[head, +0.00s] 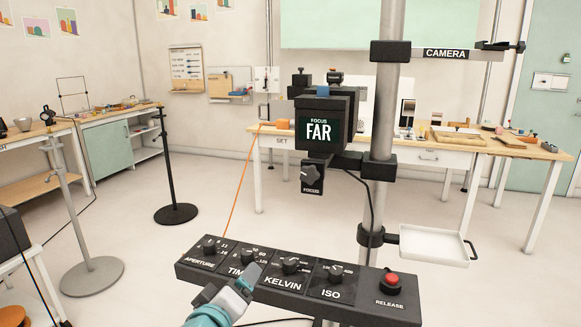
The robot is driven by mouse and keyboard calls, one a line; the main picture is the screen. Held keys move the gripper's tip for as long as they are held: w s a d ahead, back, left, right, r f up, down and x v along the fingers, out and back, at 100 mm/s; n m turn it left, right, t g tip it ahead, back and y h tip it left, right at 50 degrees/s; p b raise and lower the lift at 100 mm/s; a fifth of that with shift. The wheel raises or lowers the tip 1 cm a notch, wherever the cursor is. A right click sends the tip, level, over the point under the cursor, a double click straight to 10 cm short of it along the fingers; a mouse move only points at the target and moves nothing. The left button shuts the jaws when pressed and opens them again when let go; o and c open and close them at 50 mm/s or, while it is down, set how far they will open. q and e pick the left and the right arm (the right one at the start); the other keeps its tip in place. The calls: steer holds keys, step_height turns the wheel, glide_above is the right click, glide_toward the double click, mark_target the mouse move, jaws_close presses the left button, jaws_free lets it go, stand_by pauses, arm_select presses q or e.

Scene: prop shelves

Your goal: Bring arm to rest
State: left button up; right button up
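My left gripper (246,280) comes in from the bottom of the head view, left of centre. It is at the front edge of the black control panel (190,271), just below the TIME knob (247,256), and overlaps part of that label. I cannot tell whether it touches the panel or whether its fingers are open. I see nothing held in it. My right gripper is not in view.
The panel also has an APERTURE knob (209,245), KELVIN knob (290,265), ISO knob (335,273) and red RELEASE button (392,280). Above is a camera box reading FAR (318,131) on a grey pole (384,120). A white tray (433,246) is at right.

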arm_select(q)
steer(key=s+a+f+g, duration=0.2)
steer(key=s+f+g, duration=0.1)
steer(key=f, duration=0.8)
steer(key=s+a+f+m+g+y, duration=0.1)
steer(key=s+a+f+g, duration=0.2)
steer(key=f, duration=0.8)
steer(key=s+a+f+g, duration=0.1)
steer(key=s+f+g, duration=0.25)
steer(key=f, duration=0.85)
steer(key=s+d+f+m+g+h, duration=0.1)
steer(key=s+d+f+m+g, duration=0.2)
steer(key=s, duration=0.6)
steer(key=s+d+f+m+g+h, duration=0.1)
steer(key=s+f+m+g, duration=0.1)
steer(key=s+f, duration=0.5)
step_height(320, 180, up, 16)
steer(key=s+p, duration=0.1)
steer(key=p, duration=1.3)
steer(key=shift+s, duration=0.25)
steer(key=shift+f, duration=0.1)
